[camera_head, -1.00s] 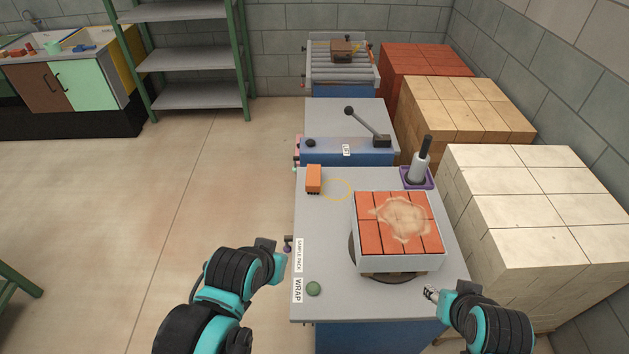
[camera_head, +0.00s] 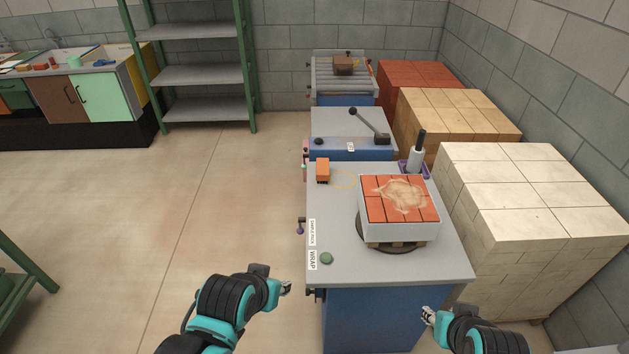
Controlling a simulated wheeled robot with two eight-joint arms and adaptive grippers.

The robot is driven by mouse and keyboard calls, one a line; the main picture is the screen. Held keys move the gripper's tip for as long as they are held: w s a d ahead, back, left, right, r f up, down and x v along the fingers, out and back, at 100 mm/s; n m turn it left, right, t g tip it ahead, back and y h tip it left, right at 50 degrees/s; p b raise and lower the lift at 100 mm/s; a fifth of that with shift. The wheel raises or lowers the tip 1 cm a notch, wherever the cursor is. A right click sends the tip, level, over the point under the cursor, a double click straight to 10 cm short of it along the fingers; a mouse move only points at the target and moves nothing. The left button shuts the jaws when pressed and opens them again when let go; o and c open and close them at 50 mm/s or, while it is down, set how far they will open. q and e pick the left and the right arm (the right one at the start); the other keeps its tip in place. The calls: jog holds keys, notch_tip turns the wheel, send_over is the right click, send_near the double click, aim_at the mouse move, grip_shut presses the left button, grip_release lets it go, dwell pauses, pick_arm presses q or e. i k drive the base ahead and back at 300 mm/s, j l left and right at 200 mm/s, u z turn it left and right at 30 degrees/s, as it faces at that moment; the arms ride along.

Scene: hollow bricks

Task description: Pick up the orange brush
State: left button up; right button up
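The orange brush (camera_head: 322,169) is a small orange block with dark bristles at its lower edge. It stands on the grey top of the wrap table (camera_head: 342,207), near the table's far left corner. My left gripper (camera_head: 285,288) is off the table's near left side, well short of the brush and apart from it. My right gripper (camera_head: 429,315) is in front of the table's near edge, at the right. Both grippers are small in view, and their finger openings are unclear. Neither shows anything held.
A pack of orange bricks (camera_head: 390,197) with a dusty patch sits on a turntable at the table's right. A wrap roll (camera_head: 416,158) stands behind it. A green button (camera_head: 326,258) is near the front. Pale brick stacks (camera_head: 540,205) block the right; floor at left is clear.

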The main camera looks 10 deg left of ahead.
aim_at(322, 164)
jog(key=j+u, duration=0.1)
jog(key=u, duration=1.85)
jog(key=i+j+u, duration=0.15)
jog(key=i+j, duration=0.15)
jog(key=i, duration=0.2)
jog(key=i+j+u, duration=0.1)
jog(key=i+j, duration=0.15)
jog(key=i, duration=0.3)
jog(key=i+z, duration=0.35)
jog(key=z, duration=0.15)
jog(key=i+z, duration=0.3)
jog(key=z, duration=0.2)
jog(key=i+l+z, duration=0.15)
jog(key=i+z, duration=0.65)
jog(key=i, duration=0.25)
jog(key=i+j+z, duration=0.25)
jog(key=i+z, duration=0.15)
jog(key=z, duration=0.45)
jog(key=i+z, duration=0.1)
jog(key=z, duration=0.3)
jog(key=j+z, duration=0.1)
jog(key=z, duration=0.35)
jog(key=i+j+z, duration=0.1)
jog(key=z, duration=0.75)
jog(key=j+z, duration=0.2)
jog(key=z, duration=0.25)
jog(key=i+j+z, duration=0.1)
jog(key=z, duration=0.3)
